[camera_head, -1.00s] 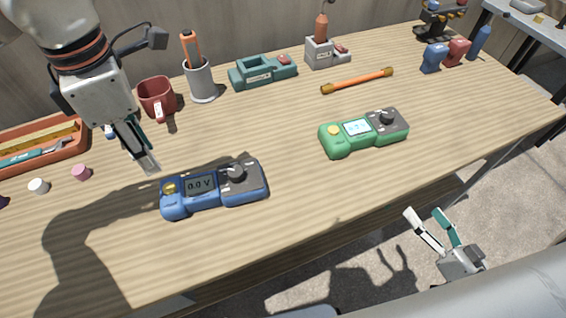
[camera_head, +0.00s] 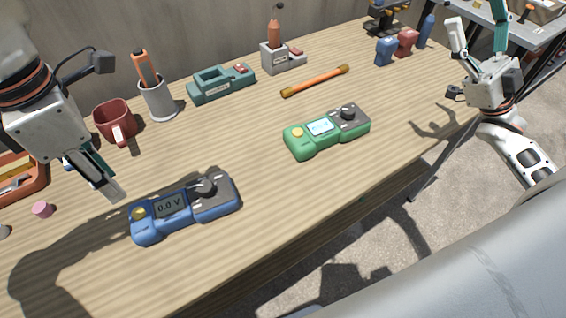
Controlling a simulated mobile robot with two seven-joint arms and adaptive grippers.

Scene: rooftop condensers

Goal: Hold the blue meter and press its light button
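The blue meter (camera_head: 186,208) lies flat on the table at the front left, its dark display reading 0.0 V. It has a round yellow button (camera_head: 139,213) at its left end and a dark knob (camera_head: 205,187) on its grey right part. My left gripper (camera_head: 104,180) points down above the table, just left of and behind the meter, apart from it. Its fingers overlap in this view, so its opening is unclear. My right gripper (camera_head: 478,30) is raised past the table's right end, fingers spread and empty.
A green meter (camera_head: 327,131) with a bright display lies right of the blue one. Behind are a red mug (camera_head: 113,122), a grey cup (camera_head: 158,101), a teal holder (camera_head: 221,83) and an orange rod (camera_head: 315,81). A pink cap (camera_head: 42,209) lies left. Table front is clear.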

